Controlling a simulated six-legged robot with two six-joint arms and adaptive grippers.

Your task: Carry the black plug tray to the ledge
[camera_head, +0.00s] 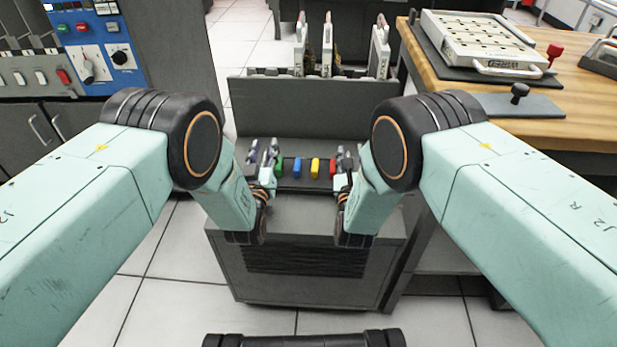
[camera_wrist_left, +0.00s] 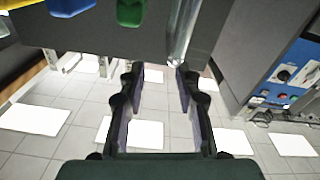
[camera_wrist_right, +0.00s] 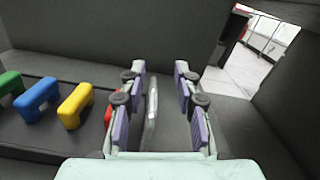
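The black plug tray (camera_head: 306,174) sits on the dark grey cabinet in the head view, holding green, blue, yellow and red plugs. My left gripper (camera_head: 264,152) is at its left end and my right gripper (camera_head: 345,158) at its right end. In the right wrist view, the open fingers (camera_wrist_right: 160,72) stand either side of a thin metal handle (camera_wrist_right: 152,108) at the red-plug end. In the left wrist view, the open fingers (camera_wrist_left: 158,70) have a metal handle (camera_wrist_left: 183,32) just beyond the right fingertip. I cannot tell which surface is the ledge.
A raised grey block with a slotted rack (camera_head: 290,72) holding upright cards stands behind the tray. A wooden table (camera_head: 580,105) at right carries a card case (camera_head: 480,42) and a dark plate. A blue control panel (camera_head: 100,65) is at left. Tiled floor lies around the cabinet.

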